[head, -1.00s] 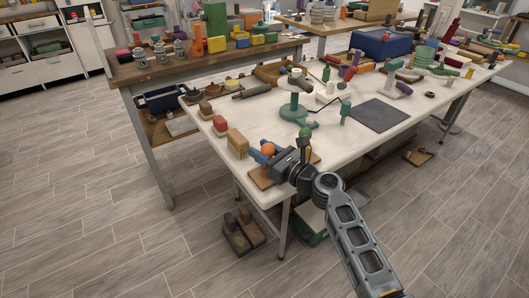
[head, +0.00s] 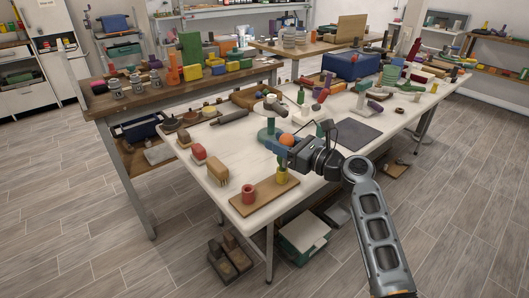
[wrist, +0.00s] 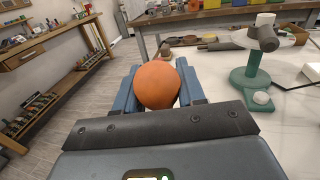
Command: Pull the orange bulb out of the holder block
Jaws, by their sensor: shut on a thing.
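The orange bulb (head: 286,139) is a round ball between the jaws of my gripper (head: 284,145). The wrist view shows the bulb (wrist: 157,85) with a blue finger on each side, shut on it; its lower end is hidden. The holder block (head: 262,199) seems to be the flat brown board at the near left corner of the white table. A red cup (head: 248,192) and a yellow pot with a green top (head: 282,175) stand on it. The bulb is in the air, clear of the board and the red cup.
A green stand (head: 268,136) is behind my gripper. A dark mat (head: 354,135) lies to the right. Bare table (head: 235,148) shows between them.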

